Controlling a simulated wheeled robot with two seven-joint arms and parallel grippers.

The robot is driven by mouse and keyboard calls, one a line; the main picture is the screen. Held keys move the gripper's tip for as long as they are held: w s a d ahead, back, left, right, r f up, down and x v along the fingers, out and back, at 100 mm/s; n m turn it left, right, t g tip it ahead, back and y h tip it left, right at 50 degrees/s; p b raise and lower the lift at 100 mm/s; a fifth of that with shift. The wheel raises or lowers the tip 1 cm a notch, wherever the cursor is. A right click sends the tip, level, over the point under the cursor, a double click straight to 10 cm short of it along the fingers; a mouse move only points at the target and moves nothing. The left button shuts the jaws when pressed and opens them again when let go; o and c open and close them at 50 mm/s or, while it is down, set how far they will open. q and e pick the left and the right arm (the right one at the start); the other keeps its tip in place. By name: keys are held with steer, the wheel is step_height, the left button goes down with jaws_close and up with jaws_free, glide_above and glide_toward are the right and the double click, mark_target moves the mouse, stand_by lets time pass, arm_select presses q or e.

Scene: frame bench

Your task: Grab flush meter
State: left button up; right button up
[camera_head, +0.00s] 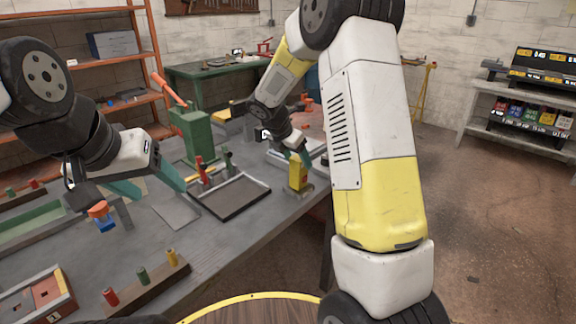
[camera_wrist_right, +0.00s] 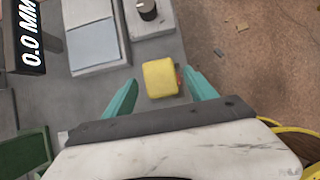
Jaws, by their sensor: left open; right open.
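A small upright yellow device (camera_head: 298,176), which looks like the flush meter, stands near the right edge of the bench in the head view. In the right wrist view its yellow top (camera_wrist_right: 160,78) shows between my right gripper's two teal fingers (camera_wrist_right: 161,92). My right gripper (camera_head: 299,158) is open and close above or around the device, with gaps visible on both sides. How far down the fingers reach is hard to tell. My left gripper (camera_head: 148,187) is open and empty above the left part of the bench.
A dark shallow tray (camera_head: 232,197) lies left of the yellow device, with a green press (camera_head: 192,135) behind. A dark display reading 0.0 MM (camera_wrist_right: 30,40) and a grey box with a knob (camera_wrist_right: 148,12) are nearby. A peg block (camera_head: 145,283) lies in front.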

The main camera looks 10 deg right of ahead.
steer(key=x, duration=0.4)
steer(key=shift+w+d+f, duration=0.15)
steer(key=shift+d+f, duration=0.1)
steer(key=shift+d, duration=0.05)
steer(key=shift+c, duration=0.4)
jaws_close()
